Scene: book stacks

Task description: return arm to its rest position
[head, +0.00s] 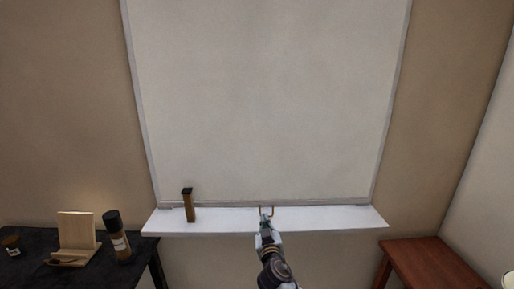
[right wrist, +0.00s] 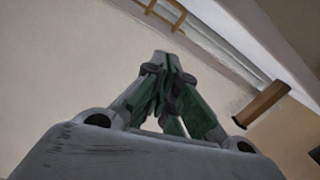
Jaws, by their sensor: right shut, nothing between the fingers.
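My right gripper (head: 265,224) shows in the lower middle of the head view, in front of the front edge of a white ledge. In the right wrist view its fingers (right wrist: 164,62) meet at the tips, with nothing between them. The right arm comes up from the bottom edge of the head view. My left gripper is not in the head view.
The white ledge (head: 330,219) runs below a large pale board (head: 270,100). A brown upright block (head: 189,206) stands on its left part. A black table (head: 30,270) at left holds a wooden stand (head: 77,232) and a dark-capped bottle (head: 118,240). A red-brown table (head: 435,264) stands right.

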